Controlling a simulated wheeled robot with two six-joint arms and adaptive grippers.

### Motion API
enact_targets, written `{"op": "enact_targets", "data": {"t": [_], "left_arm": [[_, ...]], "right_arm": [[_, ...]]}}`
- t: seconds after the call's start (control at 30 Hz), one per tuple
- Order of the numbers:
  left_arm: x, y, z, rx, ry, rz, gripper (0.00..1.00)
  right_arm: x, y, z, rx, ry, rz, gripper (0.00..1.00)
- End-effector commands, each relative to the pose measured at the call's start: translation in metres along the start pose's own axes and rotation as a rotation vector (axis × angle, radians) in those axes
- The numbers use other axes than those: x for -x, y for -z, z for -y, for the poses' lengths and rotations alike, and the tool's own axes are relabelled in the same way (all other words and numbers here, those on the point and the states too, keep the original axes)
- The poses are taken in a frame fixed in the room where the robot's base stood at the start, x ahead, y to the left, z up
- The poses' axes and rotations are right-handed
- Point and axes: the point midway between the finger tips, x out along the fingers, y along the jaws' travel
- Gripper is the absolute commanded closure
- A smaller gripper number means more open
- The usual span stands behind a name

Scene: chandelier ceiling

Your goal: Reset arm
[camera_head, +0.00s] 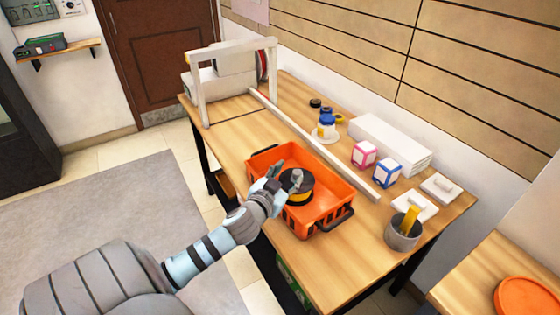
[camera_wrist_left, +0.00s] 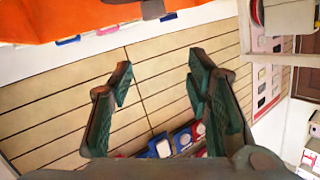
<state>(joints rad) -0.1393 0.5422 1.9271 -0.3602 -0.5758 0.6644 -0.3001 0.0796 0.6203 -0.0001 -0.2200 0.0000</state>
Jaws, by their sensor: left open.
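My left arm comes in from the lower left in the head view. Its gripper (camera_head: 286,174) is over the left part of the orange basket (camera_head: 330,218), and its fingers overlap a black and yellow roll (camera_head: 300,198) inside the basket. I cannot tell from this view whether they touch the roll. In the left wrist view the two dark green fingers of the left gripper (camera_wrist_left: 160,68) are wide apart with nothing between them. Orange shows along the top of that view. My right gripper is in neither view.
The wooden table (camera_head: 345,278) holds a white frame (camera_head: 200,92), a long white bar (camera_head: 315,143), a pink-edged box (camera_head: 364,154), a blue-edged box (camera_head: 387,173) and a grey cup (camera_head: 403,234). A panelled wall (camera_head: 440,75) stands behind. Open floor with a grey rug (camera_head: 100,210) lies left.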

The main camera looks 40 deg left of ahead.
Motion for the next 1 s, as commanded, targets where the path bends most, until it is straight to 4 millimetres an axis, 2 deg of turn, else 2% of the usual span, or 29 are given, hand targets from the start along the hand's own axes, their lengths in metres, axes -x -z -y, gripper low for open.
{"op": "enact_targets", "data": {"t": [0.1, 0.23, 0.8, 0.87, 0.97, 1.0], "left_arm": [[0.028, 0.0, 0.0, -0.002, -0.002, 0.002, 0.55], [0.043, 0.0, 0.0, 0.001, 0.0, 0.001, 0.55], [0.046, -0.001, 0.0, 0.003, 0.002, 0.004, 0.55], [0.051, -0.01, -0.002, 0.008, 0.012, 0.038, 0.55], [0.073, -0.044, -0.012, 0.014, 0.036, 0.186, 0.55], [0.086, -0.061, -0.018, 0.013, 0.039, 0.267, 0.55]], "right_arm": [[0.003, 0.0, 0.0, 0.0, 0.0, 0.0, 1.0], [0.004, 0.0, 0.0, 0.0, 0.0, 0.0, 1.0], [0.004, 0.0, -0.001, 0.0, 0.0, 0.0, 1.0], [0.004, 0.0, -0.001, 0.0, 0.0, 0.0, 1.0], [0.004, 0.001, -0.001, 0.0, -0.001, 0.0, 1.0], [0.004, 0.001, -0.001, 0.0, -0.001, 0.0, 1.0]]}}
